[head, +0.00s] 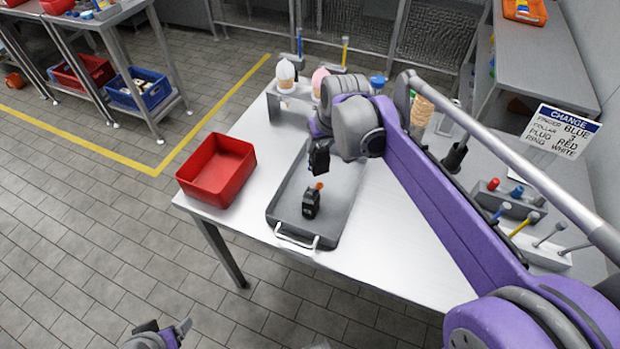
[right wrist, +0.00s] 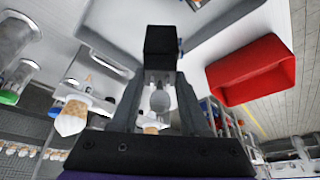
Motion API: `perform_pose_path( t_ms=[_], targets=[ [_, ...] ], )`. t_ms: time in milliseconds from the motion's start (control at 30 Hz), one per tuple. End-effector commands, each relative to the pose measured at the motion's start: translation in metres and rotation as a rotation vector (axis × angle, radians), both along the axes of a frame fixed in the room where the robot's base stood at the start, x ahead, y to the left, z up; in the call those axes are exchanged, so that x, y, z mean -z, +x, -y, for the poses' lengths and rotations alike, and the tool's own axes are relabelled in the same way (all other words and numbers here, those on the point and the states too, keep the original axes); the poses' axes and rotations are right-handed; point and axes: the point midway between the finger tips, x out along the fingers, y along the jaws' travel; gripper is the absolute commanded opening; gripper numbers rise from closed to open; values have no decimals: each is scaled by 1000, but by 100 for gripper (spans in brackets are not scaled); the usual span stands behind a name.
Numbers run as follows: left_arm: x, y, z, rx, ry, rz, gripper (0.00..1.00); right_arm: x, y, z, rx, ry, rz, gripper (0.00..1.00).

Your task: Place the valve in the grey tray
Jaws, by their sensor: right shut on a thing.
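The grey tray (head: 285,212) lies on the table with its white handle toward the front. A small black piece with an orange knob, which I take for the valve (head: 311,205), shows against the tray floor in its near half. My right gripper (head: 318,172) points down just above the orange knob and is shut on the valve; the grip itself is hard to make out.
A red bin (head: 218,168) stands left of the tray; it also shows in the right wrist view (right wrist: 250,72). A rack (head: 285,98) with cones stands behind the tray. Tool holders (head: 510,203) and a sign (head: 562,130) are at the right. Bare tabletop lies in front right.

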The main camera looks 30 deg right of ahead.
Motion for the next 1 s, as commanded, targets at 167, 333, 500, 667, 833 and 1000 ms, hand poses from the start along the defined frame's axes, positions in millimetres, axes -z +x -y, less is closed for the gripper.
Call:
perform_pose_path(
  t_ms=[167, 333, 500, 667, 833, 1000],
  targets=[
    [5, -1, 0, 0, 0, -2, 80, 35, 0, 0, -1, 0, 0, 0],
    [6, -1, 0, 0, 0, -2, 80, 51, 0, 0, -1, 0, 0, 0],
    [9, -2, 0, 0, 0, -3, 80, 76, 0, 0, -1, 0, 0, 0],
    [10, -2, 0, 0, 0, -4, 80, 86, 0, 0, -1, 0, 0, 0],
    [10, -2, 0, 0, 0, -4, 80, 85, 0, 0, -1, 0, 0, 0],
    [13, -2, 0, 0, 0, -5, 80, 89, 0, 0, -1, 0, 0, 46]
  ],
)
